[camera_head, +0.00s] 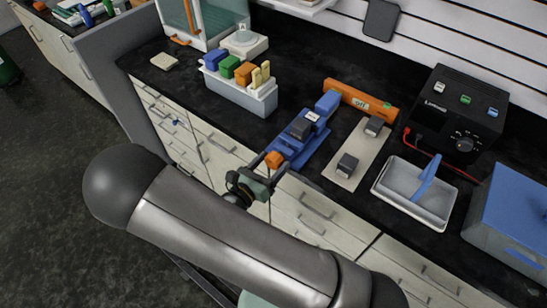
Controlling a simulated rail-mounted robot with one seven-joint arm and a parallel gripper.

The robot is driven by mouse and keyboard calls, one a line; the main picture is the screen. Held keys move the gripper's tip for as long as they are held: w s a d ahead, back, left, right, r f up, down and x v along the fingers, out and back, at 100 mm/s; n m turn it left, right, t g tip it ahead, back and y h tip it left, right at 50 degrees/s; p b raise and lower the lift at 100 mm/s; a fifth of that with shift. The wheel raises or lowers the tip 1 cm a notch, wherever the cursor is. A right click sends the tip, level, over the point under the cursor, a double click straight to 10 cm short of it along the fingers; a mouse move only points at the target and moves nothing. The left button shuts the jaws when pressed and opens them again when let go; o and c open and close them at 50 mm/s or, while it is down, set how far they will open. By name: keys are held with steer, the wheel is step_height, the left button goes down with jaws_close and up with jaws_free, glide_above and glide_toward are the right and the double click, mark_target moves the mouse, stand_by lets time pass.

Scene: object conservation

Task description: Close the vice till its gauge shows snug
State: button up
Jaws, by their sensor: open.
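The blue vice (294,143) stands on the black counter near its front edge. A dark block and a small white face, which may be its gauge, sit on top; I cannot read the gauge. An orange knob (273,159) is at the vice's front end. My gripper (268,171) is open at the counter's front edge, with its fingers close to the orange knob. I cannot tell whether they touch it. My arm covers the cabinet fronts below.
Right of the vice is a beige plate (343,168) with two dark blocks. An orange bar (360,99) lies behind. A grey tray (415,192), a black power unit (455,113) and a blue-lidded box (510,215) stand further right. A bin of coloured blocks (240,92) is left.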

steer(key=shift+w+d, duration=0.45)
steer(key=shift+w, duration=0.1)
steer(key=c, duration=1)
steer(key=shift+f+m, duration=0.1)
steer(key=shift+m, duration=0.2)
